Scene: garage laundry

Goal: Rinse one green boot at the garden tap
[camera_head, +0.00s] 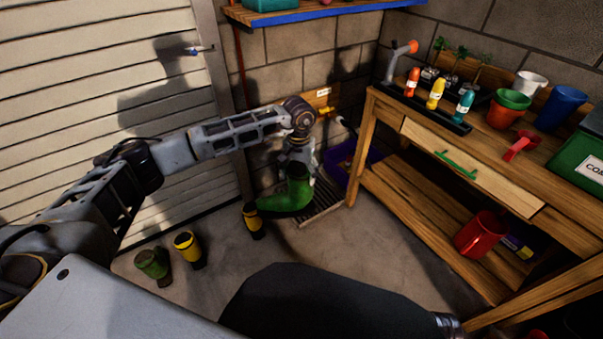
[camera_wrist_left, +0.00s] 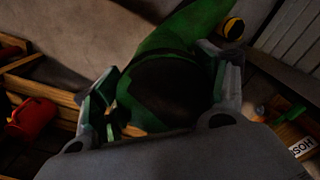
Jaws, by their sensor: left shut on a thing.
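My left gripper (camera_head: 298,160) is shut on a green boot (camera_head: 289,194) and holds it over or at the floor grate (camera_head: 318,204) by the back wall. In the left wrist view the boot (camera_wrist_left: 178,85) sits between the two fingers, its dark opening towards the camera. The garden tap (camera_head: 325,110) shows partly behind my wrist, with a yellow handle on a wooden board. Whether water runs cannot be seen. Another green boot (camera_head: 154,263) stands on the floor at left. My right gripper is not in view.
A yellow-black boot (camera_head: 254,221) stands close left of the grate; another (camera_head: 188,249) is farther left. A purple crate (camera_head: 345,163) sits right of the grate. A wooden workbench (camera_head: 430,125) with bottles and pots fills the right side. The floor in front is partly clear.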

